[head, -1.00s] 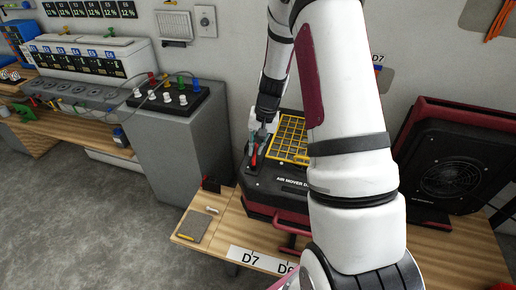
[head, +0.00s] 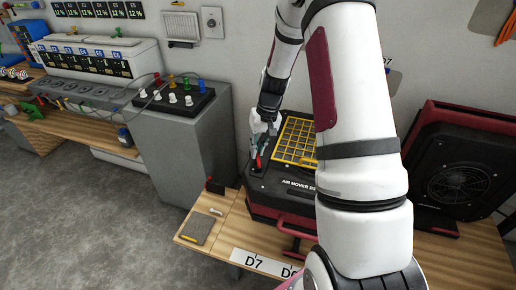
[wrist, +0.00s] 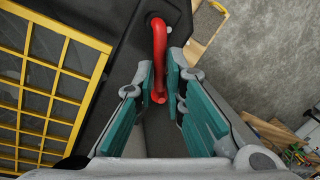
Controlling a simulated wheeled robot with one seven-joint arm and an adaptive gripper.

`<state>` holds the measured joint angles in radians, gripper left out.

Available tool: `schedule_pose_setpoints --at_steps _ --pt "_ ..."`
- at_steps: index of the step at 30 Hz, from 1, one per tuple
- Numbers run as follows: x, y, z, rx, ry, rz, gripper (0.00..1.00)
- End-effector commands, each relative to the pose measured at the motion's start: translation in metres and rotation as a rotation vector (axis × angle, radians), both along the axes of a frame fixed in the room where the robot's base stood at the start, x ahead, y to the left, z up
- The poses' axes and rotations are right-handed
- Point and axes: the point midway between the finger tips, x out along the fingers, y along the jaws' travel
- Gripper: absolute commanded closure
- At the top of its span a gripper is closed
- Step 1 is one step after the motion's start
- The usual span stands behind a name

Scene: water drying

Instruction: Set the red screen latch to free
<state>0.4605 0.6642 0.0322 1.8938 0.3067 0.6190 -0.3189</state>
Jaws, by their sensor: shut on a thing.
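The red screen latch (wrist: 160,45) is a bent red bar on the black top of the air mover (head: 262,190). In the wrist view it runs down from its pivot end, and its lower end lies between my fingertips. My gripper (wrist: 167,85) has its teal-padded fingers close on both sides of that end and is shut on it. In the head view my gripper (head: 262,148) reaches down over the left of the air mover, and the latch (head: 258,162) shows as a small red piece below it. The yellow-framed screen (head: 295,140) lies beside the latch.
A second dark red and black air mover (head: 455,175) stands at the right. A grey cabinet (head: 190,150) with a switch box on top stands at the left. A small grey pad (head: 197,228) lies on the wooden bench's front left corner.

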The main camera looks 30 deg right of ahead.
Motion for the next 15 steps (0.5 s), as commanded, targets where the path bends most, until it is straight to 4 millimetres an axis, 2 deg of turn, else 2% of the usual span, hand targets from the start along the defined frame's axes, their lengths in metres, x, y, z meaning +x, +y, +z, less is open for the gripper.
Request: schedule_pose_setpoints --at_steps 3,4,6,15 --pt "-0.0001 0.0001 0.0000 0.000 0.000 0.003 1.00" --pt "-0.0001 0.0001 0.0001 0.000 0.000 0.003 0.84" --pt "0.0000 0.0002 0.0000 0.000 0.000 0.003 0.69" --pt "0.0000 0.0000 0.0005 0.000 0.000 0.001 0.69"
